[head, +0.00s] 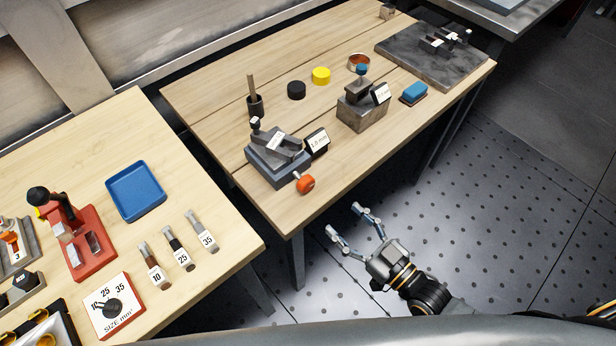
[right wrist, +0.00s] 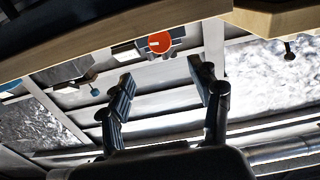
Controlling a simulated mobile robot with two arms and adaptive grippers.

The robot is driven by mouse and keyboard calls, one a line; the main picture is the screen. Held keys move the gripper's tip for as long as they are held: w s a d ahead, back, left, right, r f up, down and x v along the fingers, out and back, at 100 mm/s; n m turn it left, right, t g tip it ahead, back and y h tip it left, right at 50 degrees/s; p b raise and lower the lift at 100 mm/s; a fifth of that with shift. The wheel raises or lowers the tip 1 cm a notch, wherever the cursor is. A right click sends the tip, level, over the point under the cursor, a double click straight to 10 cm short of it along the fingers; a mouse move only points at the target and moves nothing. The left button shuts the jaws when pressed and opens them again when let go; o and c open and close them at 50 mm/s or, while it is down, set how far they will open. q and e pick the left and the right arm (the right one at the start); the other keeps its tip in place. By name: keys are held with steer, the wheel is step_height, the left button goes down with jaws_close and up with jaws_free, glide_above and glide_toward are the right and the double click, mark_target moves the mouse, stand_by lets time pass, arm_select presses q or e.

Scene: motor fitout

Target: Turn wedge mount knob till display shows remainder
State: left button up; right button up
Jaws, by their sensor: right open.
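The wedge mount (head: 277,157) is a dark grey block on the near end of the long wooden table. Its orange-red knob (head: 306,184) sticks out at the front right, by the table edge. A small display (head: 317,141) beside the mount seems to read 5.0 mm, though the text is tiny. My right gripper (head: 350,221) is open and empty over the floor, short of the table edge and apart from the knob. In the right wrist view the knob (right wrist: 159,43) shows beyond the open fingers (right wrist: 163,84). My left gripper is not in view.
A second block with a blue knob (head: 361,112) and its own display (head: 381,93) stand farther along the table. Black and yellow discs (head: 321,76), a dark cup (head: 255,105) and a blue block (head: 414,92) are near. The left table holds a size dial (head: 112,306) and blue tray (head: 135,191).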

mark_target(309, 186)
steer(key=p+x, duration=0.1)
steer(key=x, duration=1.2)
steer(key=c, duration=1.2)
steer(key=m, duration=0.5)
steer(key=shift+m+b, duration=0.3)
steer(key=shift+m, duration=0.1)
steer(key=o, duration=1.2)
